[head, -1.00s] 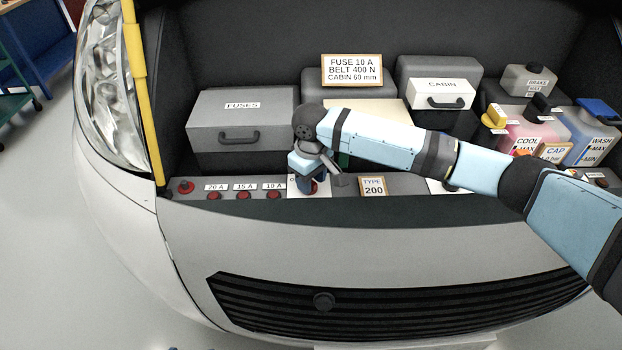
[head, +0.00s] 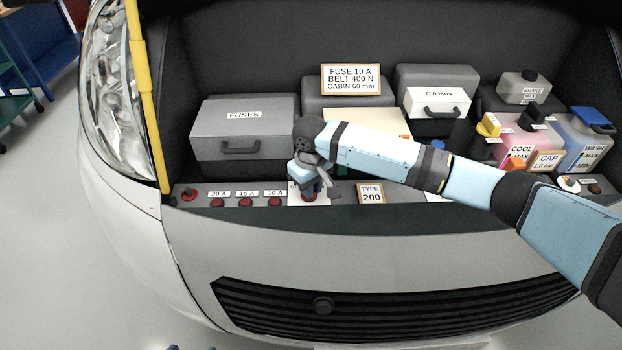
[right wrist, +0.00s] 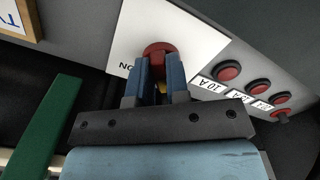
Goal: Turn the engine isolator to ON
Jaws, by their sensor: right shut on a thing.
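The engine isolator is a red round knob (right wrist: 158,48) on a white plate (right wrist: 190,35) in the right wrist view. In the head view its red edge (head: 309,198) shows under my gripper. My right gripper (right wrist: 157,68) is shut on the knob, one blue finger on each side. In the head view the right gripper (head: 309,187) stands over the plate from above. A small yellow patch shows between the fingers. The knob's exact angle is hidden. My left gripper is not in view.
Left of the plate are red buttons (head: 246,202) marked 20 A, 15 A and 10 A, and a red knob (head: 188,194). A TYPE 200 sign (head: 371,194) stands to the right. Behind are the FUSES box (head: 245,130), the CABIN box (head: 437,102) and fluid bottles (head: 585,135).

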